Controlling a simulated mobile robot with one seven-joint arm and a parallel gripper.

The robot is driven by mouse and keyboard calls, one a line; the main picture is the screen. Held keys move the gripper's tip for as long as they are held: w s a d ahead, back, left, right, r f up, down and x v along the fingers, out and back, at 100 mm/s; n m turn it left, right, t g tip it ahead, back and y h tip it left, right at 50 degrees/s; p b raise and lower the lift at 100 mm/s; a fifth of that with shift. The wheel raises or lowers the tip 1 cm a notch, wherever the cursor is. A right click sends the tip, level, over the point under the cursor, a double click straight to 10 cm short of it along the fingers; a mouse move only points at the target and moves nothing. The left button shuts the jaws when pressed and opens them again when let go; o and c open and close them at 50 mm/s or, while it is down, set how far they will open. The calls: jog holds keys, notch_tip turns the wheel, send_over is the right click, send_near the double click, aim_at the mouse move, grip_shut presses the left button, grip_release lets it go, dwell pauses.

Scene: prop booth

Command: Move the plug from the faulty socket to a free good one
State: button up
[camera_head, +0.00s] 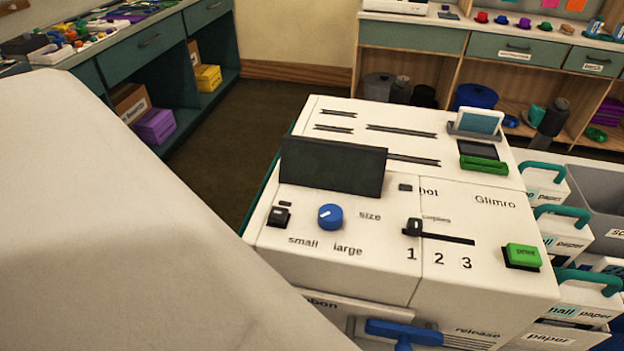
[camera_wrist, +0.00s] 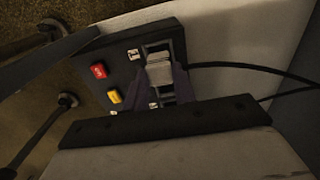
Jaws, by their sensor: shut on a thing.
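In the wrist view, my gripper (camera_wrist: 161,82) is shut on a pale grey plug (camera_wrist: 159,68), with a dark finger on each side of it. The plug is at the dark socket panel (camera_wrist: 120,62). I cannot tell whether it is seated in a socket or just in front of one. The panel carries a red marker (camera_wrist: 98,70), a yellow marker (camera_wrist: 115,96) and small white labels. Much of its socket row is hidden behind the plug and fingers. Neither plug, panel nor gripper shows in the head view.
A black cable (camera_wrist: 250,68) runs right from near the plug, with a second below it. In the head view, a white printing machine (camera_head: 470,210) stands ahead with knobs and a green button (camera_head: 522,256). My pale arm fills the left. Dark floor lies behind the machine.

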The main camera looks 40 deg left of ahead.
jog(key=shift+f, duration=0.45)
dwell(0.5)
jog(key=shift+f+b, duration=1)
jog(key=shift+f, duration=0.2)
jog(key=o, duration=1.1)
jog(key=shift+c, duration=0.2)
